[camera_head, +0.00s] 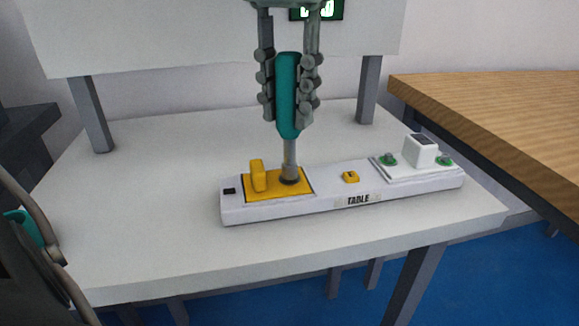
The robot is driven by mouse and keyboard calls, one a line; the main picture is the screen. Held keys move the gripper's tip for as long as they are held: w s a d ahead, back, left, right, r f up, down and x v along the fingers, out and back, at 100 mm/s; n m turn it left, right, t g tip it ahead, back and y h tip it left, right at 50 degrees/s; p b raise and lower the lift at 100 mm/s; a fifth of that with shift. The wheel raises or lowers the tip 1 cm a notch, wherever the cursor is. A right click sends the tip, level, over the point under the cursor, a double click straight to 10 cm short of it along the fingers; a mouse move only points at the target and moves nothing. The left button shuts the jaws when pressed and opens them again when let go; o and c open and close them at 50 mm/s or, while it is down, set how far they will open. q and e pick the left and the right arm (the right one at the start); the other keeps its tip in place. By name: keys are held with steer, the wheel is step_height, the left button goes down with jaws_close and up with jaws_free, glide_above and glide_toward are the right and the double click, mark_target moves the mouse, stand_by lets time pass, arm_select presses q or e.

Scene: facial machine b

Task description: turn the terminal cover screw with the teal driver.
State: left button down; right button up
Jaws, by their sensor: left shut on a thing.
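My left gripper (289,105) comes down from the top middle and is shut on the teal driver (289,90), with fingers on both sides of its handle. The driver is nearly upright, and its grey shaft (290,150) points down to a dark round spot on the yellow terminal cover (308,188). The shaft's lower end appears to meet that spot; the screw itself cannot be made out. A yellow upright block (258,175) stands on the cover just left of the shaft. My right gripper is not seen.
The cover sits on a long white base (290,211) labelled TABLE. It also carries a small yellow piece (351,177) and a white block (421,150) between green knobs. The white table (150,200) is clear left of the base. A wooden table (500,110) stands at right.

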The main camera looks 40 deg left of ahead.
arm_select(q)
steer(key=shift+m, duration=0.8)
steer(key=shift+r, duration=0.1)
steer(key=shift+r+m+p, duration=0.1)
steer(key=shift+m+p, duration=0.4)
steer(key=shift+m, duration=0.4)
steer(key=m, duration=0.2)
steer(key=shift+a+m+p, duration=0.1)
steer(key=shift+m+p, duration=0.2)
steer(key=shift+p, duration=0.1)
steer(key=shift+m, duration=0.3)
